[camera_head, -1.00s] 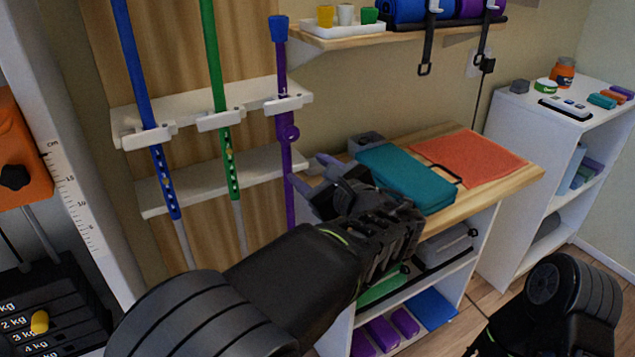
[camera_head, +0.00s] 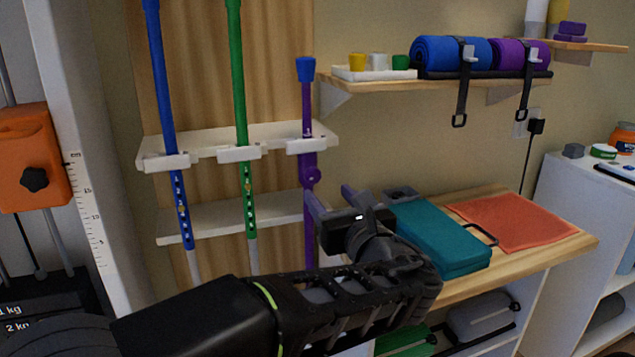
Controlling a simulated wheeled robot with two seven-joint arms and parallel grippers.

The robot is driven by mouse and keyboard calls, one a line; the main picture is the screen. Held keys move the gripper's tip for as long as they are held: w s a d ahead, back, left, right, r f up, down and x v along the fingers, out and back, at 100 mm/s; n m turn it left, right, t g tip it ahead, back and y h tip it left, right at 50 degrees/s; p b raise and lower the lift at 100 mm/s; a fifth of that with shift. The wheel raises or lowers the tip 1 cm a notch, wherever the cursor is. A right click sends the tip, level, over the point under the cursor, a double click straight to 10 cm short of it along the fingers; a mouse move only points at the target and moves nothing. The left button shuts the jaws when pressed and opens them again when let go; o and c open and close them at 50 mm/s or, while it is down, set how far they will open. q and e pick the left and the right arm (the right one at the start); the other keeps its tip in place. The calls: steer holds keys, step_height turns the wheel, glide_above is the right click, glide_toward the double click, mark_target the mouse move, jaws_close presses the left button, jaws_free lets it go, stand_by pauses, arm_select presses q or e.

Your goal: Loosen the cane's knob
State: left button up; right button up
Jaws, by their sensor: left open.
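Three canes stand upright in a white wall rack: a blue cane (camera_head: 165,90), a green cane (camera_head: 239,80) and a purple cane (camera_head: 307,110) with a blue top. The purple cane has a round purple knob (camera_head: 312,174) on its side, just below the upper rack shelf. My left gripper (camera_head: 331,199) is open, its fingers pointing up and back. It is just below and beside the knob, and one finger overlaps the purple shaft in the picture. I cannot tell whether it touches. My right gripper is out of view.
The white rack (camera_head: 190,147) has two shelves. Right of my gripper, a wooden-topped cabinet (camera_head: 525,255) carries a teal case (camera_head: 435,235) and an orange towel (camera_head: 515,222). Above it, a wall shelf (camera_head: 375,88) holds rolled mats (camera_head: 450,55). An orange device (camera_head: 30,160) stands left.

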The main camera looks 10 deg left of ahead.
mark_target(314, 179)
arm_select(q)
steer(key=x, duration=0.7)
steer(key=shift+w+a+b, duration=0.15)
steer(key=shift+w+b, duration=0.1)
steer(key=shift+b, duration=0.15)
steer(key=shift+c, duration=0.2)
jaws_close()
